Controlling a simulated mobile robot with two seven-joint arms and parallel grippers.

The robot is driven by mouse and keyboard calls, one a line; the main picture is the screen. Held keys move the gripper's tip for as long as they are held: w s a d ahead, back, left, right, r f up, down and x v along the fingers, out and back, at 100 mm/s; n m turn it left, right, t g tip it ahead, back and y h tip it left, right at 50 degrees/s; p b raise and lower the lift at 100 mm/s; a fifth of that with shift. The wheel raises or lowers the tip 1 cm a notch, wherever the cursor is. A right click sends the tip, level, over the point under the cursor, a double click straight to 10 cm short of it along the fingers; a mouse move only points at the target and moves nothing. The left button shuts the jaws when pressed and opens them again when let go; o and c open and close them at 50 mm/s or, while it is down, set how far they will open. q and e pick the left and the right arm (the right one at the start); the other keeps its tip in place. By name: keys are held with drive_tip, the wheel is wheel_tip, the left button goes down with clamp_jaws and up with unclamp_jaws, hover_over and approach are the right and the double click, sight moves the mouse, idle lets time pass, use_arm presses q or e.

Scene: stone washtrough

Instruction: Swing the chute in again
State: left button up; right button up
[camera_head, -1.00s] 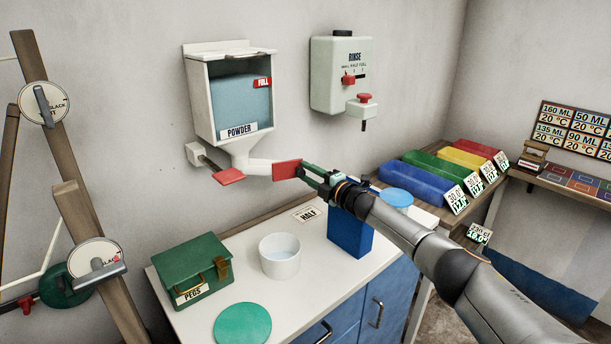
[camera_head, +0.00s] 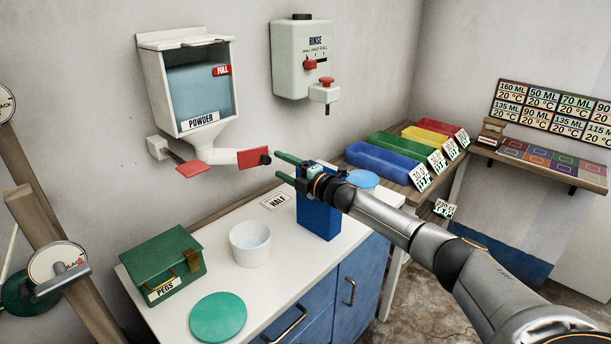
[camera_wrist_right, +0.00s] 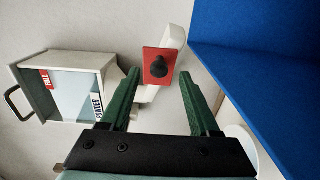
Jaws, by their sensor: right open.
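The white chute (camera_head: 225,156) comes off the foot of the powder dispenser (camera_head: 193,85) on the wall and points right. A red plate (camera_head: 252,158) with a black knob (camera_head: 265,159) is at its end. Another red plate (camera_head: 191,169) is at the left of the dispenser's foot. My right gripper (camera_head: 279,167) is open and empty, just right of the knob and apart from it. In the right wrist view the chute's red plate (camera_wrist_right: 151,58) and knob show between the open green fingers. My left gripper is not in view.
Below, the white counter (camera_head: 215,270) holds a white cup (camera_head: 250,244), a green pegs box (camera_head: 163,267), a green disc (camera_head: 218,317) and a blue box (camera_head: 318,217) under my right gripper. A rinse dispenser (camera_head: 301,60) hangs up and right.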

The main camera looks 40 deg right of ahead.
use_arm(q)
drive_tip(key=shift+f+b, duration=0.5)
drive_tip(key=shift+b, duration=0.05)
use_arm(e)
drive_tip(key=v, duration=0.8)
drive_tip(key=shift+s+d+r, duration=0.1)
drive_tip(key=shift+s, duration=0.05)
drive_tip(key=shift+c, duration=0.3)
